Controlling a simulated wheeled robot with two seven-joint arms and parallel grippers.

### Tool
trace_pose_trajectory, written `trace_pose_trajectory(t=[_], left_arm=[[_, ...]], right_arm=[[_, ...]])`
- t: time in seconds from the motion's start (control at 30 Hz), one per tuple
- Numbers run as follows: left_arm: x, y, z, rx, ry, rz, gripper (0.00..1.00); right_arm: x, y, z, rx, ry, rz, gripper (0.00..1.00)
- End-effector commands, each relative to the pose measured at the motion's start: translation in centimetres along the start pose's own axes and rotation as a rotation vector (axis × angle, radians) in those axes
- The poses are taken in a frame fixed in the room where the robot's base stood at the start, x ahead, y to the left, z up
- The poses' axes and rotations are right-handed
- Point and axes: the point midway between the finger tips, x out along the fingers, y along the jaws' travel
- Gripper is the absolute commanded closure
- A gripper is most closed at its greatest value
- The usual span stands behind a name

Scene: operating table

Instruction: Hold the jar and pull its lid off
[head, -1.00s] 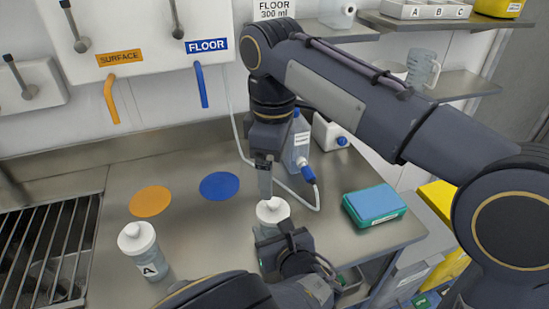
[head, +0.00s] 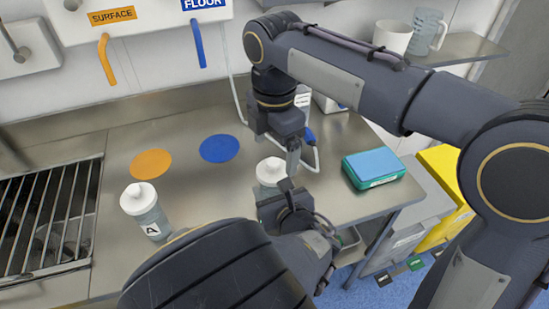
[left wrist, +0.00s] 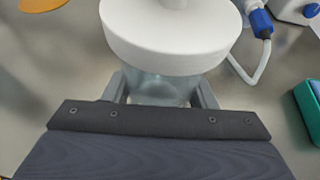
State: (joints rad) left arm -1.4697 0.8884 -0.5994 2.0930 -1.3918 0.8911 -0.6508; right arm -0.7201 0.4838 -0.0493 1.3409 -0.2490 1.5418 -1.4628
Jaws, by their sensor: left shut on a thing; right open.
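A jar with a wide white lid (head: 270,170) stands at the middle front of the steel worktop. In the left wrist view its white lid (left wrist: 170,35) fills the top, and the clear jar body (left wrist: 160,88) sits between two grey fingers. My left gripper (head: 272,203) is shut on this jar's body, below the lid. My right gripper (head: 293,166) is open and points down close beside the lid, on its right. I cannot tell whether it touches the lid. A second white-lidded jar, marked A (head: 146,212), stands upright at the left.
An orange disc (head: 150,164) and a blue disc (head: 219,148) lie flat on the worktop (head: 200,190). A teal box with a blue top (head: 374,167) stands to the right. A slatted rack (head: 48,222) is at left.

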Motion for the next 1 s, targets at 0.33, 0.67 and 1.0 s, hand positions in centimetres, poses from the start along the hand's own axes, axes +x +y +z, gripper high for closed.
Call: trace_pose_trajectory(t=[0.33,0.67,1.0], left_arm=[[0.0,0.0,0.0,0.000,0.000,0.000,0.90],[0.0,0.0,0.0,0.000,0.000,0.000,0.90],[0.0,0.0,0.0,0.000,0.000,0.000,0.90]], right_arm=[[4.3,0.0,0.0,0.001,0.001,-0.001,0.13],[4.7,0.0,0.0,0.001,0.001,0.000,0.13],[4.7,0.0,0.0,0.001,0.001,0.000,0.54]])
